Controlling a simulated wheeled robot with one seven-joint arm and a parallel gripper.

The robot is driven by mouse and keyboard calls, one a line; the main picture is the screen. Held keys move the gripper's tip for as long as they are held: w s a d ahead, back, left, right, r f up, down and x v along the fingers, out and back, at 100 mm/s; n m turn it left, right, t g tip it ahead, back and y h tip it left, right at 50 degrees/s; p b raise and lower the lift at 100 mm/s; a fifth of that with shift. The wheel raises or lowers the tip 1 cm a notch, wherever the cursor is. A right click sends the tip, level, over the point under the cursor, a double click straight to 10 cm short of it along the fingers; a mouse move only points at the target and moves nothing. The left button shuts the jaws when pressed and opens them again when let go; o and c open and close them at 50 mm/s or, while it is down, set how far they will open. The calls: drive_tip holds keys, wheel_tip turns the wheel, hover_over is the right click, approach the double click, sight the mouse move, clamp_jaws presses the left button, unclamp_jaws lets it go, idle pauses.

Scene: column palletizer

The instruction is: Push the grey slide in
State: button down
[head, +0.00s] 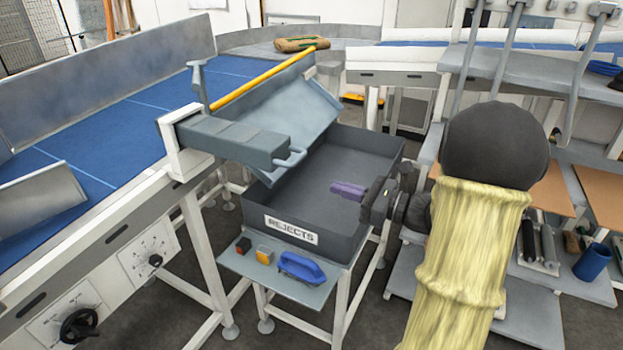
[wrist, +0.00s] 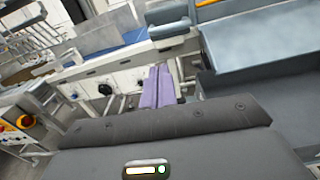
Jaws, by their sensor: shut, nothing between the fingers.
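The grey slide (head: 232,140) is a long grey block with a loop handle on its end. It sticks out of a white bracket at the conveyor's edge, over the reject bin. In the wrist view the end of a grey block (wrist: 170,30), likely this slide, shows at top centre, beyond the fingertips. My gripper (head: 337,187) is shut and empty, its purple fingers over the bin, right of the handle and apart from it. The fingers also show in the wrist view (wrist: 159,70), side by side.
The dark bin labelled REJECTS (head: 290,230) stands below, with a sloping grey chute (head: 300,112) behind the slide. A front shelf (head: 300,287) holds a blue-handled item (head: 302,268) and small buttons. The blue conveyor (head: 130,115) lies left. A brown parcel (head: 300,43) lies at the back.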

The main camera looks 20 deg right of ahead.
drive_tip(key=p+x, duration=0.3)
drive_tip(key=x, duration=1)
drive_tip(key=shift+w+a, duration=0.2)
drive_tip(key=shift+a, duration=0.05)
